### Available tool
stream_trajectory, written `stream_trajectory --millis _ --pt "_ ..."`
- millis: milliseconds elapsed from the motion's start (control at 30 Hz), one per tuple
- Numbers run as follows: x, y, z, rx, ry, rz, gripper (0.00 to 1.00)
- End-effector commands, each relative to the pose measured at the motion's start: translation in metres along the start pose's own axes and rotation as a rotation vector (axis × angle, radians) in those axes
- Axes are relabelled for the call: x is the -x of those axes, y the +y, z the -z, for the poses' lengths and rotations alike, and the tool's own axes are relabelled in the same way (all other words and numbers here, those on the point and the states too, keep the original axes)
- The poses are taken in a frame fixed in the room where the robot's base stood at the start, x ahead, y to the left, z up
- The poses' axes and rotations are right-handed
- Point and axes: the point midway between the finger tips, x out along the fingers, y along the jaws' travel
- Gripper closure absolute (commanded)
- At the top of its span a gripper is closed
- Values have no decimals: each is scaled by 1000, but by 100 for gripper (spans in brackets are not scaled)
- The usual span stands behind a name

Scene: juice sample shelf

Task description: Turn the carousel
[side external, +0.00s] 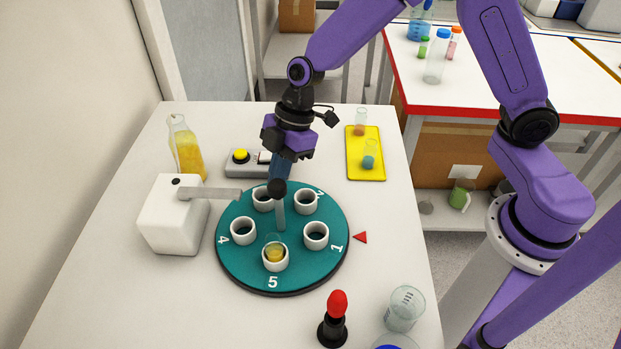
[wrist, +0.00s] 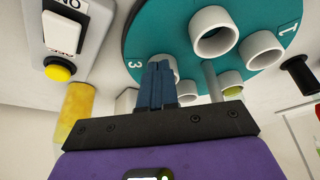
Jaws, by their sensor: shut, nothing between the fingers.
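The teal carousel (side external: 232,262) has several white cups around a grey post (side external: 281,212) topped by a black knob (side external: 277,188). Number 1 faces the red triangle (side external: 360,237) on the table; number 5 is at the front. The cup (side external: 275,262) at 5 holds a vial with yellow liquid; the other visible cups look empty. My gripper (wrist: 158,66) is shut and empty, pointing down, its blue fingertips in front of the cup by number 3 in the wrist view. In the side view the knob overlaps the finger ends; contact with the cup cannot be told.
A white box (side external: 172,226) reaches a grey arm over the carousel's left edge. Behind are a bottle of yellow juice (side external: 186,152) and a control box with a yellow button (side external: 240,156). A yellow tray (side external: 366,172) holds vials. A red-topped black stand (side external: 334,322) and a beaker (side external: 405,309) stand in front.

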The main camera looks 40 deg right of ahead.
Motion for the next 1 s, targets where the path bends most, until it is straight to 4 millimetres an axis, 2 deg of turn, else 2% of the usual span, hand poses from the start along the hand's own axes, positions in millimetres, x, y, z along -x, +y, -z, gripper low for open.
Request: stream_trajectory --millis 1000 --pt "-9 13 21 285 -1 114 100"
